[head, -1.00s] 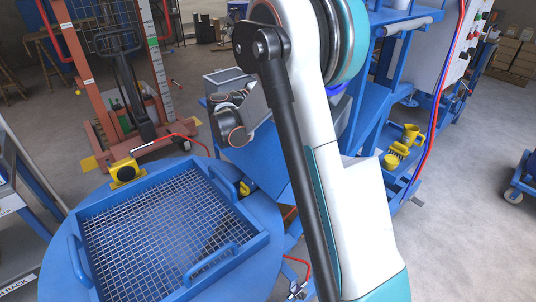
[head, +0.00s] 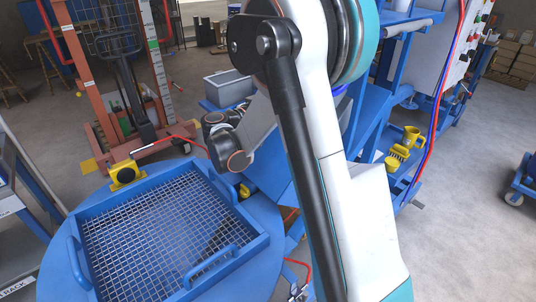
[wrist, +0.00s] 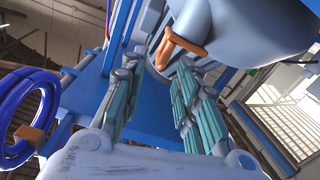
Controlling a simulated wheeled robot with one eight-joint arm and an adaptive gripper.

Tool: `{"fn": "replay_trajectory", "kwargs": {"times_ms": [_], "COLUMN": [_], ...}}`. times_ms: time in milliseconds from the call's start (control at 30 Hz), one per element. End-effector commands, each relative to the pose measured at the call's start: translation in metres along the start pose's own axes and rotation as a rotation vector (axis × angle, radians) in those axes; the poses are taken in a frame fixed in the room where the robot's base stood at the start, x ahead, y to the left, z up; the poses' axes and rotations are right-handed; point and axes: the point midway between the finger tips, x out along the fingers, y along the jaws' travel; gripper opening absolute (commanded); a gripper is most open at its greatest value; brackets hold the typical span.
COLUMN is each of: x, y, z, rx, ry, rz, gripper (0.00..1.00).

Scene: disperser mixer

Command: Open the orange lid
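In the wrist view an orange part (wrist: 182,43), shaped like a bent strip or handle, sits against a large grey-blue rounded body at the top. I cannot tell whether it is the whole orange lid. My gripper (wrist: 159,64) shows in the wrist view with two teal padded fingers spread apart and nothing between them. The fingertips are just below the orange part in the picture; contact cannot be told. In the head view the gripper and the orange lid are hidden behind my arm.
A round blue platform with a mesh-floored tray (head: 250,246) is at lower left. A yellow block (head: 126,173), an orange lift frame (head: 77,60) and a grey box (head: 228,88) stand behind. A blue hose coil (wrist: 22,112) hangs left in the wrist view.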

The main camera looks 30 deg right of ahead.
Motion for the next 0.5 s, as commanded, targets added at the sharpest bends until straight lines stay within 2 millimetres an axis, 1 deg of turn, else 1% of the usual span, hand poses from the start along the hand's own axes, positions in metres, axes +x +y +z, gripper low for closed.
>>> {"fn": "replay_trajectory", "kwargs": {"times_ms": [33, 500], "x": [-0.01, -0.095], "y": [0.0, 0.0], "z": [-0.002, -0.002], "rx": [0.0, -0.002], "ry": [0.0, 0.0], "rz": [-0.002, -0.002], "gripper": [0.29, 0.29]}}
